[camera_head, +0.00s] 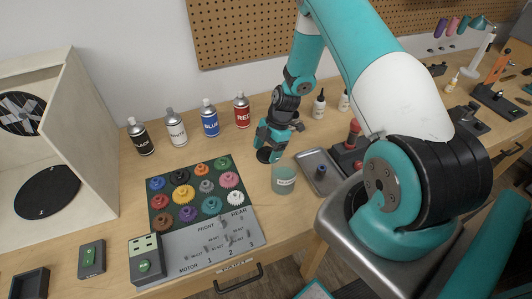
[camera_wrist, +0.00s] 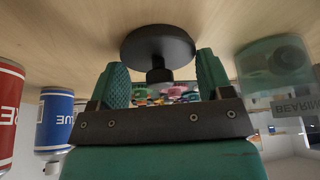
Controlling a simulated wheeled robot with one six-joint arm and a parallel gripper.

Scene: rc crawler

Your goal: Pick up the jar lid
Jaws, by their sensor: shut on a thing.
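The jar lid (camera_wrist: 150,43) is a black disc with a short knob. In the wrist view it is between the green fingers of my gripper (camera_wrist: 161,64), which are shut on it. In the head view my gripper (camera_head: 268,146) points down at the wooden bench, and the dark lid (camera_head: 264,156) shows below its fingers. The lid is at or close to the bench top; I cannot tell whether it touches. The translucent green jar (camera_head: 284,182) stands just right of and nearer than my gripper. Its label, partly readable in the wrist view (camera_wrist: 293,104), starts with "BEARIN".
A gear board (camera_head: 205,172) with several coloured gears lies left of the jar. A grey metal tray (camera_head: 312,164) is to the right. Spray cans, including a blue one (camera_head: 210,121) and a red one (camera_head: 242,113), stand behind. A pegboard (camera_head: 250,30) is on the wall.

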